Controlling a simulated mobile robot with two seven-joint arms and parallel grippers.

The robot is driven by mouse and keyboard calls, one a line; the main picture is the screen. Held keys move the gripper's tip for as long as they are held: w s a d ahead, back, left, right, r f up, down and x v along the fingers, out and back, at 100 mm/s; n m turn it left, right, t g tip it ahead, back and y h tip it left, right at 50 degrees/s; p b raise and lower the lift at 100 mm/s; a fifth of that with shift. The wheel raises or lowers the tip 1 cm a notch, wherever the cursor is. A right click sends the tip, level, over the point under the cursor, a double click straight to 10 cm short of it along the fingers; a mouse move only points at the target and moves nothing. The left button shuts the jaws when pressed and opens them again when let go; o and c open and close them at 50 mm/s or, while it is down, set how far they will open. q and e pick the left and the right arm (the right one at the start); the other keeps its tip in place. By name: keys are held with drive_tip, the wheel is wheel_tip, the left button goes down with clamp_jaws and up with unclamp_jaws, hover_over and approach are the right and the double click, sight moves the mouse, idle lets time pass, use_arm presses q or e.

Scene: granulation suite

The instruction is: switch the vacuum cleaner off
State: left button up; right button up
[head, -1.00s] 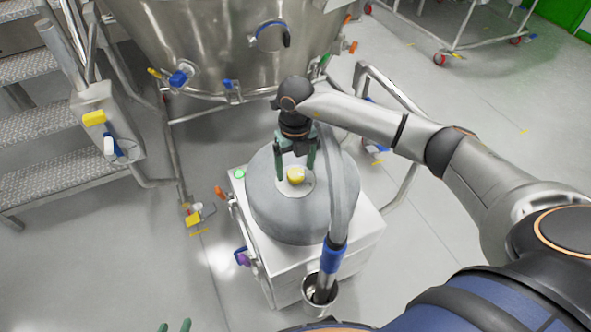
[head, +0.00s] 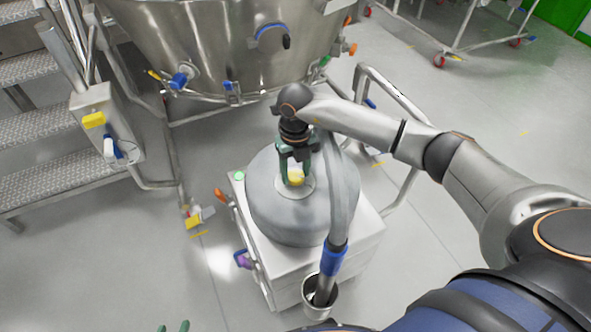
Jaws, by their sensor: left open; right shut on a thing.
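The vacuum cleaner (head: 270,215) is a grey dome on a white box-shaped base, in the middle of the head view. A yellow knob (head: 295,178) sits on a pale round plate on top of the dome. My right gripper (head: 296,172) points down from above and is shut on the yellow knob, with a green finger at each side. A small green light or button (head: 239,175) shows on the base's back left corner. My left gripper (head: 173,327) shows only its two green fingertips at the bottom edge, apart, with nothing visible between them.
A grey hose with a blue cuff (head: 333,258) runs down the dome's right side into a metal cup (head: 318,301). A large steel vessel (head: 215,45) stands behind. Metal steps (head: 40,130) are at the left. The floor at lower left is clear.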

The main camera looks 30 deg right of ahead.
clamp_jaws()
drive_tip(key=n, duration=0.4)
drive_tip(key=shift+n+b, duration=0.4)
drive_tip(key=shift+n, duration=0.4)
drive_tip(key=n+b, duration=0.1)
drive_tip(key=n, duration=0.4)
drive_tip(key=n+b, duration=0.1)
drive_tip(key=n, duration=0.5)
drive_tip(key=shift+b, duration=0.4)
use_arm(q)
drive_tip(key=w+r+m+t+h, duration=0.1)
drive_tip(key=w+r+t, duration=0.3)
drive_tip(key=r, duration=0.4)
drive_tip(key=w+r+m+t, duration=0.1)
drive_tip(key=w+r+t, duration=0.3)
drive_tip(key=r, duration=0.4)
drive_tip(key=shift+h, duration=0.4)
use_arm(e)
drive_tip(key=shift+n, duration=0.7)
use_arm(q)
drive_tip(key=shift+r, duration=0.1)
